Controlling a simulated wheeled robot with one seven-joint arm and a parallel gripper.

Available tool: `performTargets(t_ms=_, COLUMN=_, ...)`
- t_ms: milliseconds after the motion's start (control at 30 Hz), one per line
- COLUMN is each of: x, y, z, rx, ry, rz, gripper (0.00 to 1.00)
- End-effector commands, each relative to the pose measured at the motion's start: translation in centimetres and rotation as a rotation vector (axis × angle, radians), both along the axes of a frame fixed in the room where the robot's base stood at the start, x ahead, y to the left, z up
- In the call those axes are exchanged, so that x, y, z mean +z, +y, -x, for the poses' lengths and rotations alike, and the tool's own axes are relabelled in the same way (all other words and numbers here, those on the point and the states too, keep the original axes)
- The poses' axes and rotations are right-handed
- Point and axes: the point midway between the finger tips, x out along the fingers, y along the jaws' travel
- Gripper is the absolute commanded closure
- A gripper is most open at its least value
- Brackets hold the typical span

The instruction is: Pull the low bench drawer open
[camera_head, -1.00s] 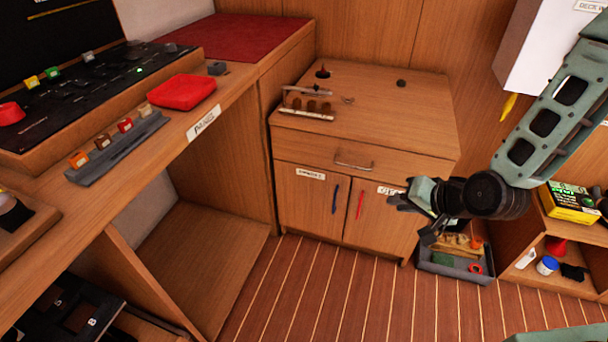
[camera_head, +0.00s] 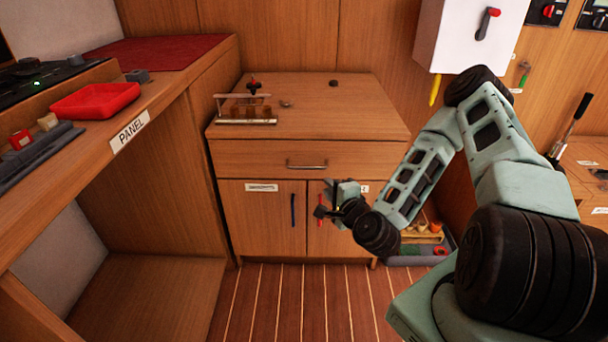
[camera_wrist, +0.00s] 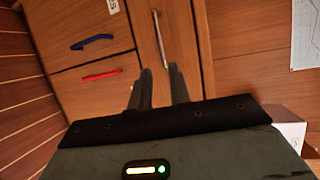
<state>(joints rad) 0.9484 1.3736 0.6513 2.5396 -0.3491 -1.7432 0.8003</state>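The bench drawer (camera_head: 258,160) is a wide wooden front under the top of the low bench (camera_head: 330,118), and it is shut. Its metal bar handle (camera_head: 307,165) sits at the middle of the front. My gripper (camera_head: 325,200) is in front of the cupboard doors, below and right of the handle. In the wrist view the drawer (camera_wrist: 185,40) runs upright, with its handle (camera_wrist: 160,38) ahead of my gripper (camera_wrist: 160,82). The two fingers are apart with nothing between them. The handle's near end lines up with the gap, but I see no contact.
Below the drawer are two doors with a blue handle (camera_head: 293,210) and a red handle (camera_head: 320,208). A small rack (camera_head: 246,108) stands on the bench top. The panel desk (camera_head: 150,140) is at left. A grey bin (camera_head: 448,240) stands right of the bench. Floor in front is clear.

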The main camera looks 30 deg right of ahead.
Motion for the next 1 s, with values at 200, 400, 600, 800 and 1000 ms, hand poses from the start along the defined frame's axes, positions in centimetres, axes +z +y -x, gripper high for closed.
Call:
performTargets(t_ms=200, x=-0.8, y=-0.8, z=-4.1, rx=-0.001, ry=-0.004, rz=0.003, gripper=0.81)
performTargets(t_ms=400, x=-1.7, y=-1.5, z=-8.1, rx=0.001, ry=-0.002, rz=0.003, gripper=0.81)
performTargets(t_ms=600, x=-2.4, y=-2.3, z=-11.8, rx=0.0, ry=-0.002, rz=0.002, gripper=0.81)
performTargets(t_ms=800, x=-2.8, y=-2.6, z=-14.0, rx=0.002, ry=0.0, rz=0.002, gripper=0.81)
performTargets(t_ms=1000, x=-2.9, y=-2.8, z=-14.6, rx=0.002, ry=0.001, rz=0.001, gripper=0.81)
